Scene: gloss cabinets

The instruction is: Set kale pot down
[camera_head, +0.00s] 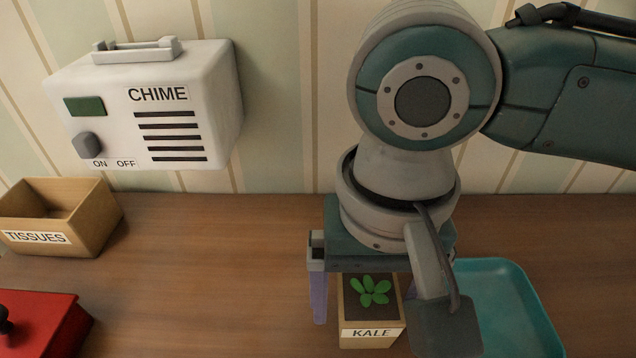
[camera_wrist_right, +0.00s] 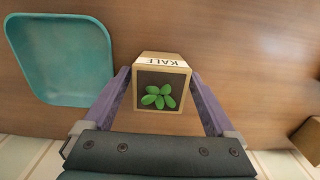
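The kale pot (camera_head: 371,311) is a small tan square pot with dark soil, green leaves and a KALE label. It stands upright, apparently on the wooden counter, left of the teal tray. It also shows in the right wrist view (camera_wrist_right: 163,65). My right gripper (camera_head: 362,318) points down over the pot with its fingers on either side. In the head view a gap shows between the left-hand purple finger and the pot, so the gripper looks open around it. The other finger is mostly hidden there by my wrist. My left gripper is in neither view.
The teal tray (camera_head: 516,302) lies empty to the right, close to the pot. A TISSUES box (camera_head: 88,222) and a red box (camera_head: 38,318) stand at the left. A white CHIME unit (camera_head: 205,85) is on the wall. The counter (camera_head: 205,270) left of the pot is clear.

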